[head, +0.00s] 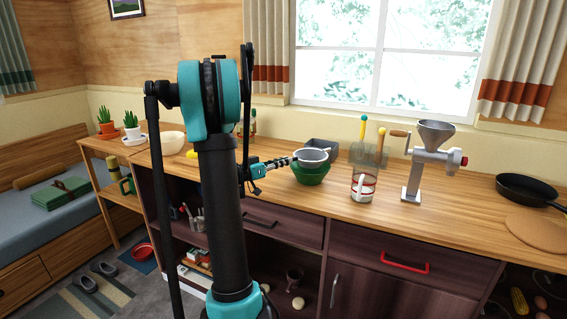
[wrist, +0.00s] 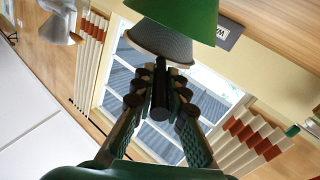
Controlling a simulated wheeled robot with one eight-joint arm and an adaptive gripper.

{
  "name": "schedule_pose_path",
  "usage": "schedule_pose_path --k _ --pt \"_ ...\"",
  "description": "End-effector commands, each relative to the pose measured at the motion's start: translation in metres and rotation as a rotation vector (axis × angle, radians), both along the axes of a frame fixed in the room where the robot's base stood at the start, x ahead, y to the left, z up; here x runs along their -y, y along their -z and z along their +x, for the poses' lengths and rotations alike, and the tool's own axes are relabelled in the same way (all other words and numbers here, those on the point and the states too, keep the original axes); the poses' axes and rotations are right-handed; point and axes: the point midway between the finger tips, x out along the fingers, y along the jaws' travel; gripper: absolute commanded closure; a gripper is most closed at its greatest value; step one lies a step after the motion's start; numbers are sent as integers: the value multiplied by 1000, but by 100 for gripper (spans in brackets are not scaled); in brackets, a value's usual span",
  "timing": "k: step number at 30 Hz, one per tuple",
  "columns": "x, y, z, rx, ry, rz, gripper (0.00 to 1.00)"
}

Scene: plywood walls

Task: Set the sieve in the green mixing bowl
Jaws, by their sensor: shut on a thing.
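The grey sieve (head: 312,155) is at the green mixing bowl (head: 310,174) on the counter, its rim above the bowl's rim. In the wrist view, which is upside down, the sieve's mesh (wrist: 158,43) shows beside the green bowl (wrist: 178,12). The bowl's edge hides the lower mesh. I cannot tell whether the sieve rests on the bowl or hangs just above it. My gripper (head: 279,163) is shut on the sieve's dark handle (wrist: 161,90), left of the bowl. Its fingers in the wrist view (wrist: 160,99) close around the handle.
A grey tray (head: 322,144) stands behind the bowl. A cream bowl (head: 168,143) stands at the left. A black pan (head: 527,187) lies far right. The counter's front strip is clear.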

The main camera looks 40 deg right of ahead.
Motion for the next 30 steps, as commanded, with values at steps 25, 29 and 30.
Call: schedule_pose_path --k 25,29,30 --pt "0 12 0 0 0 0 100" --pt "0 15 0 0 0 0 100" --pt "0 15 0 0 0 0 100"
